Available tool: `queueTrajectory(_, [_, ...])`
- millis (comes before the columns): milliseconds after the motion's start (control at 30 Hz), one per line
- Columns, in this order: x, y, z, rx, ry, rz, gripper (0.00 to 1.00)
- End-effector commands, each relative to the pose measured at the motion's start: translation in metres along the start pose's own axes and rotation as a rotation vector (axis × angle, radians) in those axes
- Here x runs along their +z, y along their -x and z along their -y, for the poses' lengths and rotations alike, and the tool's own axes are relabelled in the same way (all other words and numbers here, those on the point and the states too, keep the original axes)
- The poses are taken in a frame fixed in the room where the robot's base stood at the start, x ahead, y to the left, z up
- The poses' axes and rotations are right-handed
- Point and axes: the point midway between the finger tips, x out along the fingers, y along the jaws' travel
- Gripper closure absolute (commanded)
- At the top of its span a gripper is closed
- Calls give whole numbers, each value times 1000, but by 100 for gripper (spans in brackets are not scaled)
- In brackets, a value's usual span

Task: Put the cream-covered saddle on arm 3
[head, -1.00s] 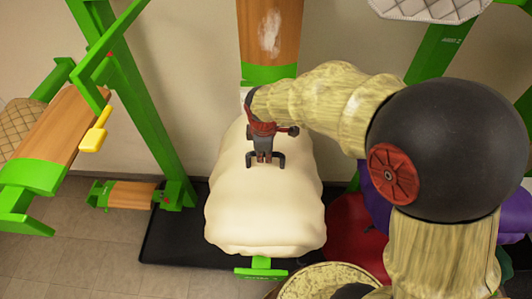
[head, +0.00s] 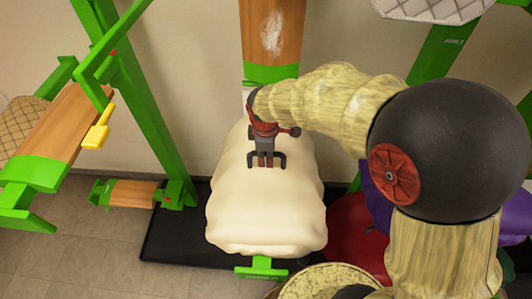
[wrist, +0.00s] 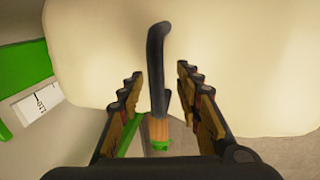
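The cream-covered saddle (head: 265,215) sits in the middle of the head view, over a green support (head: 262,268) whose end shows below its front edge. It fills the upper part of the wrist view (wrist: 240,60). My gripper (head: 266,163) is over the saddle's upper part. In the wrist view my gripper's fingers (wrist: 160,95) are apart. A dark curved bar (wrist: 157,70) stands between them with a gap on each side; I cannot tell what it belongs to. Arm 3 cannot be identified; a white label (wrist: 40,102) in the wrist view is not clearly readable.
A wooden arm with a green end (head: 273,40) is above the saddle. A green frame (head: 135,110) and a wooden arm with a yellow tag (head: 97,135) are at left. A low wooden arm (head: 132,194), red (head: 350,225) and purple (head: 390,190) items are nearby. A quilted saddle (head: 430,8) is upper right.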

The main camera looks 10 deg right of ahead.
Motion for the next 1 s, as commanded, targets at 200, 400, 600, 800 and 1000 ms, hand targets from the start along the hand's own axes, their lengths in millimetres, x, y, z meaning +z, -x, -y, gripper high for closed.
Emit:
queueTrajectory(200, [0,13,0,2,0,-1,66])
queueTrajectory(400, [-1,52,-1,6,0,-3,66])
queueTrajectory(600, [-1,91,-1,6,1,-3,66])
queueTrajectory(800, [-1,114,-1,3,0,-2,66])
queueTrajectory(1000, [0,121,0,2,0,-1,66])
